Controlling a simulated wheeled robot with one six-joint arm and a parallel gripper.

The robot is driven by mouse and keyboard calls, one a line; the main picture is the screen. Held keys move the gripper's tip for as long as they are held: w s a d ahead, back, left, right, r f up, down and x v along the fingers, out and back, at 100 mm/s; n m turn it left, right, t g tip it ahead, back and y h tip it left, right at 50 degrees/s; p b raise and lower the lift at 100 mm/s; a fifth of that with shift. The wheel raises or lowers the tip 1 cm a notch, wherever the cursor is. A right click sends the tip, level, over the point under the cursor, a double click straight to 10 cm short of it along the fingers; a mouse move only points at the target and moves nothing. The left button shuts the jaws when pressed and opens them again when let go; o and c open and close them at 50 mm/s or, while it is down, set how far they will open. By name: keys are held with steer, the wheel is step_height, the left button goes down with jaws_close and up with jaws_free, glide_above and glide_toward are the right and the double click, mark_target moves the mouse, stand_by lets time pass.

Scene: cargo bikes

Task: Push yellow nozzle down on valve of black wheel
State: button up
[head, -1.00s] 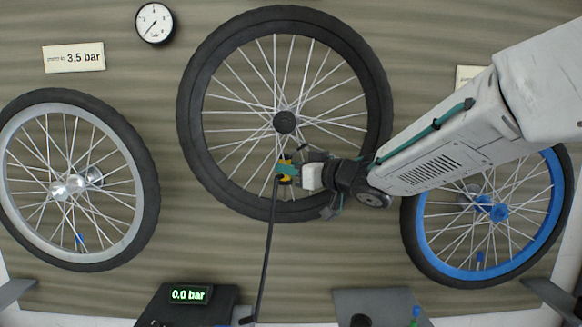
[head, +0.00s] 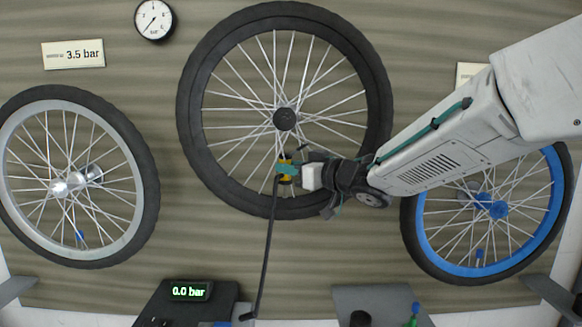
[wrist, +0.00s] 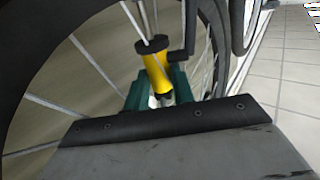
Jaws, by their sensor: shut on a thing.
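The black wheel (head: 187,110) hangs in the middle of the head view, with a black hub and silver spokes. My gripper (head: 287,170) has green fingertips and is shut on the yellow nozzle. A black hose runs down from the nozzle. The valve is hidden behind the nozzle and fingers, so I cannot tell how far the nozzle sits on it.
A silver-rimmed wheel (head: 148,190) hangs at left and a blue-rimmed wheel (head: 424,235) at right. A display (head: 188,291) reads 0.0 bar. A sign (head: 73,54) reads 3.5 bar, beside a round gauge (head: 154,20). The hose (head: 266,250) reaches toward the pump area below.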

stand_by(0.4)
steer(key=o, duration=1)
steer(key=shift+o, duration=0.4)
steer(key=shift+f, duration=0.1)
steer(key=v, duration=1)
